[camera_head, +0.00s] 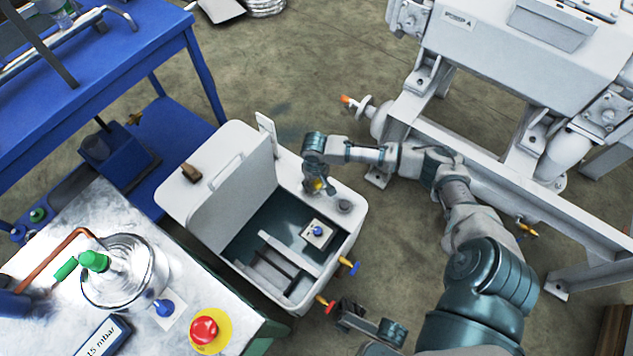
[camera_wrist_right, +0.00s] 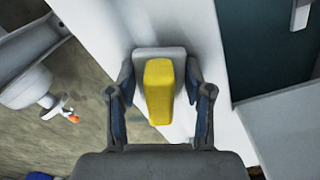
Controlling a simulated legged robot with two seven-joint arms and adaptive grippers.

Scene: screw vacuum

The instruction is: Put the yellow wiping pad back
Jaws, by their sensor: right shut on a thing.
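The yellow wiping pad (camera_wrist_right: 160,92) is a yellow block between the fingers of my right gripper (camera_wrist_right: 160,74) in the right wrist view. The gripper is shut on it. A pale grey piece (camera_wrist_right: 147,53) lies directly behind the pad; I cannot tell whether they touch. In the head view the right gripper (camera_head: 318,184) is over the right rim of the open white tank (camera_head: 345,240), with a bit of yellow showing. A dark gripper, apparently my left (camera_head: 350,316), is below the tank at the bottom; its finger opening is unclear.
The white tank's lid (camera_head: 240,190) stands open at the left. Red (camera_head: 325,304) and blue-yellow (camera_head: 348,265) valves stick out from its front. A steel table (camera_head: 140,215) with a glass vessel is at lower left. A white pump frame (camera_head: 500,190) is at right.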

